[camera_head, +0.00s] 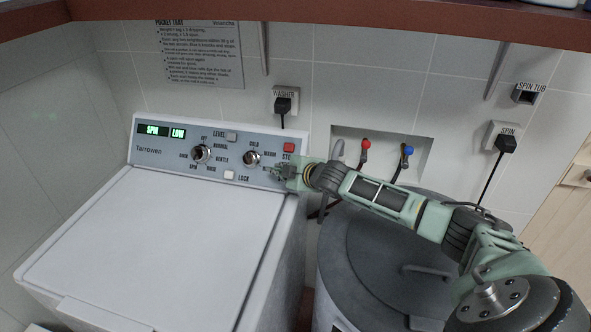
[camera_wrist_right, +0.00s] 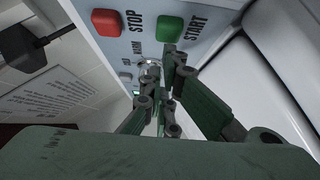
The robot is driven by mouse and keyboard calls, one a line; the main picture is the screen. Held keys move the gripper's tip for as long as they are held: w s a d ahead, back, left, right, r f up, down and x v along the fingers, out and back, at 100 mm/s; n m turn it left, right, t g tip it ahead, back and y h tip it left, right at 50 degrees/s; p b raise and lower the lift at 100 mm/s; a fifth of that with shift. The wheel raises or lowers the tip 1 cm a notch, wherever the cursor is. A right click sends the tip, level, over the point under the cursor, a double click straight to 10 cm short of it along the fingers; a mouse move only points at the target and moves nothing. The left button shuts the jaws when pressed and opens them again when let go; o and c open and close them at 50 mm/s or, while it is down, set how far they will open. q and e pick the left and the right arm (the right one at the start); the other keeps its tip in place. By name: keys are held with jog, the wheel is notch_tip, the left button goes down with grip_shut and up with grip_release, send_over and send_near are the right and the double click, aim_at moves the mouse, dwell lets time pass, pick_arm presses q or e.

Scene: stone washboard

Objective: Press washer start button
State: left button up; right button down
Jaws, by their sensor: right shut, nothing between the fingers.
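The washer (camera_head: 150,235) stands at the left with its lid closed and a control panel (camera_head: 180,133) along its back. The panel's red STOP button (camera_head: 289,148) shows at its right end and also in the wrist view (camera_wrist_right: 107,22). The green START button (camera_wrist_right: 170,28) shows in the wrist view; in the head view my right gripper hides it. My right gripper (camera_head: 272,171) is shut and empty in front of the panel's right end. In the wrist view its fingertips (camera_wrist_right: 175,55) appear just below START; I cannot tell whether they touch it. My left gripper is not in view.
The panel also has dials (camera_head: 202,153), a white LOCK button (camera_head: 229,175) and a lit display (camera_head: 164,131) reading SPIN and LOW. A grey round spin tub (camera_head: 375,260) stands to the right under my arm. Taps (camera_head: 366,146) and plugs (camera_head: 283,105) are on the wall behind.

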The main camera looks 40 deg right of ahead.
pick_arm(q)
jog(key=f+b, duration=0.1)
jog(key=b, duration=0.1)
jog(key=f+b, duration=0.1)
jog(key=b, duration=0.1)
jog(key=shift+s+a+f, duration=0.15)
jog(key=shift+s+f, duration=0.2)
pick_arm(e)
jog(key=v, duration=1)
jog(key=shift+s+a+r, duration=0.2)
jog(key=shift+a+r, duration=0.2)
jog(key=shift+r, duration=0.05)
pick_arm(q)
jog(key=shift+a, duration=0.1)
pick_arm(e)
jog(key=shift+s, duration=0.1)
